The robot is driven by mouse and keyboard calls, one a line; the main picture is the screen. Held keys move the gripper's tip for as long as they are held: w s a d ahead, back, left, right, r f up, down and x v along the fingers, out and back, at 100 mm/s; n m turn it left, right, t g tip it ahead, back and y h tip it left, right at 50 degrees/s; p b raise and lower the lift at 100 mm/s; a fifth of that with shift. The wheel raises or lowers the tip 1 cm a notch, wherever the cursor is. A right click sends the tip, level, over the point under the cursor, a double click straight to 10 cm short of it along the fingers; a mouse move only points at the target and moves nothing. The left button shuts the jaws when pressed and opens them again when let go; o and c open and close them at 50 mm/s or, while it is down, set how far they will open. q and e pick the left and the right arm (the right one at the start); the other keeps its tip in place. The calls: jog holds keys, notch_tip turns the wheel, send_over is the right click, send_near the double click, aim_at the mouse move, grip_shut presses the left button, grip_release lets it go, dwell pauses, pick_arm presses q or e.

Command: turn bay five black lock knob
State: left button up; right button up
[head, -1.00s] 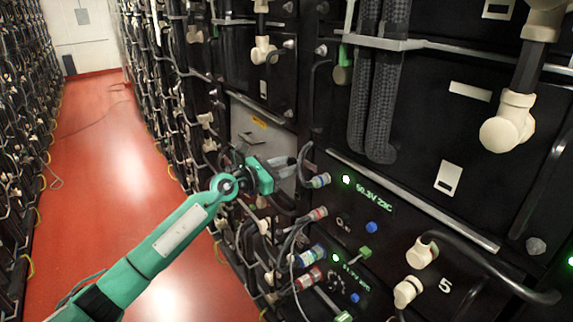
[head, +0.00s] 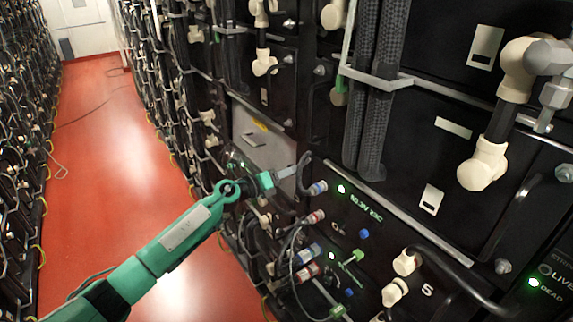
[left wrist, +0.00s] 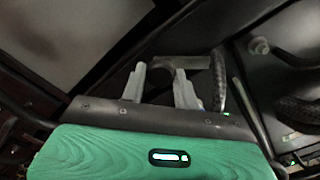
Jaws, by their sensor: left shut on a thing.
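The bay marked 5 (head: 427,290) is a black front at the lower right of the head view. Left of it is a panel with a lit green readout (head: 366,203). A small dark round part with a pale mark (head: 338,229) sits below that readout; I cannot tell if it is the black lock knob. My left gripper (head: 292,171) is left of the panel, at a dark curved handle or cable (head: 304,172). In the left wrist view its two grey fingers (left wrist: 160,88) are on a dark grey curved piece (left wrist: 182,63). My right gripper is not in view.
Beige cable connectors (head: 404,262) and a thick black cable (head: 455,275) stick out beside the 5. A larger beige elbow (head: 482,165) is above. Loose cables (head: 295,245) hang below my left gripper.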

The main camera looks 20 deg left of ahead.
pick_arm(q)
jog(key=shift+r+n+p, duration=0.15)
jog(key=shift+n+p, duration=2.35)
jog(key=shift+n, duration=1.2)
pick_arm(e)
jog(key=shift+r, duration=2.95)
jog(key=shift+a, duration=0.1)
pick_arm(q)
jog(key=o, duration=1)
jog(key=shift+c, duration=0.2)
jog(key=shift+a, duration=0.1)
jog(key=b+v, duration=0.5)
jog(key=v, duration=0.8)
jog(key=shift+s+a, duration=0.2)
jog(key=shift+s, duration=0.05)
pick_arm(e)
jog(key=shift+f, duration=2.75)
